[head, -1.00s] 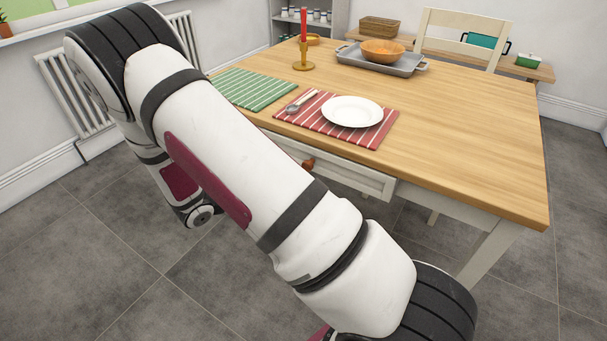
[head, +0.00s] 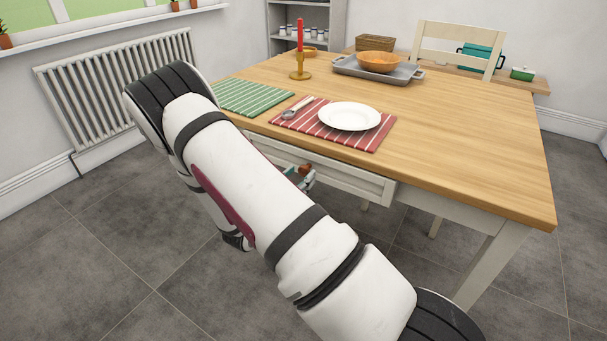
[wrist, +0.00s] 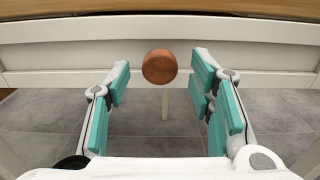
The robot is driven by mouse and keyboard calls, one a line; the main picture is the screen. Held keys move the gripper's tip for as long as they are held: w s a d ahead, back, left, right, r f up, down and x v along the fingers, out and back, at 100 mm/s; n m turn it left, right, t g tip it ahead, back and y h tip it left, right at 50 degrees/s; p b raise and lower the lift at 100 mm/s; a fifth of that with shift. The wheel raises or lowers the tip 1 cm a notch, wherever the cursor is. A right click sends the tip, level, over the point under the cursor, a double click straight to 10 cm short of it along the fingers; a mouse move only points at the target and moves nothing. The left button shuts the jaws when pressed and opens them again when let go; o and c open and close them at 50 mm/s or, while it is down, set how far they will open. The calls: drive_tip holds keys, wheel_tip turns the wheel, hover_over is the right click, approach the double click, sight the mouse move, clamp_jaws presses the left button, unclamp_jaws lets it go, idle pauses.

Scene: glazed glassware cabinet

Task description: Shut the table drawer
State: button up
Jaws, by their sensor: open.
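The table drawer has a white framed front (head: 350,180) under the near edge of the wooden table (head: 460,150). Its front stands out a little from the table frame at the right end. Its round orange-brown knob (head: 305,170) is partly hidden by my arm in the head view. In the wrist view, the drawer front (wrist: 250,58) spans the picture, with the knob (wrist: 159,66) near the middle. My gripper (wrist: 161,82) is open, its teal-padded fingers on either side of the knob's line. I cannot tell whether the fingertips reach around the knob; no contact shows.
A red striped placemat (head: 375,137) with a white plate (head: 350,116) and a spoon lies above the drawer. A green placemat (head: 255,97), candlestick (head: 300,65) and grey tray (head: 345,68) are also on the table. Grey floor (head: 130,250) is clear in front.

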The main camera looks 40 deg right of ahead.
sight(303, 173)
drive_tip(key=shift+x, duration=1.55)
clamp_jaws()
